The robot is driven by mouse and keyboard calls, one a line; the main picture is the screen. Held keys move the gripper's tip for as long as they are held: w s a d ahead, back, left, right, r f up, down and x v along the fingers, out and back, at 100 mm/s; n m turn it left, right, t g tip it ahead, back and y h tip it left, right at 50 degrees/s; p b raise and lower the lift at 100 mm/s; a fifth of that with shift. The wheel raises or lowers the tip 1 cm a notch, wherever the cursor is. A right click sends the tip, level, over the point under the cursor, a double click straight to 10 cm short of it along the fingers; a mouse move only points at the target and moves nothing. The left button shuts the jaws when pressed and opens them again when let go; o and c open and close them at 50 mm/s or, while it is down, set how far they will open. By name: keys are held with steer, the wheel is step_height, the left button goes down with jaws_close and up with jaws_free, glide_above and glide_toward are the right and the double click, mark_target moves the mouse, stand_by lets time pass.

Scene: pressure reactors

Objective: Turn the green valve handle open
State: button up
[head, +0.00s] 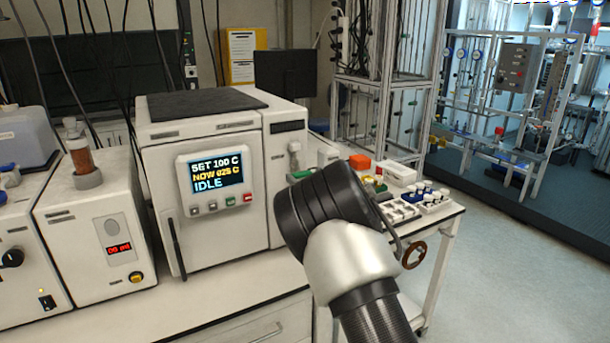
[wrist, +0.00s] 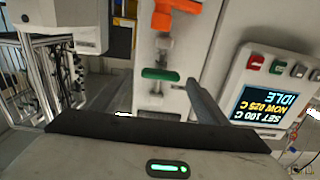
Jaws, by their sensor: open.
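The green valve handle (wrist: 160,74) is a short horizontal bar on a pale panel in the wrist view, near the middle. A metal stem shows at its upper side in that picture. My gripper (wrist: 154,80) is open, with one grey finger to the left of the handle and one to the right. The handle lies in the gap between the fingertips; I cannot tell whether either touches it. In the head view my own arm hides the gripper and most of the valve area.
An orange handle (wrist: 175,16) is near the top of the wrist view. The white reactor (head: 160,165) has a display panel (head: 217,172) reading SET 100 C, NOW 025 C, IDLE; the panel is right of my gripper in the wrist view. A trolley (head: 448,212) with vials stands to the right.

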steer(key=shift+x, duration=0.85)
steer(key=c, duration=1)
steer(key=shift+c, duration=0.2)
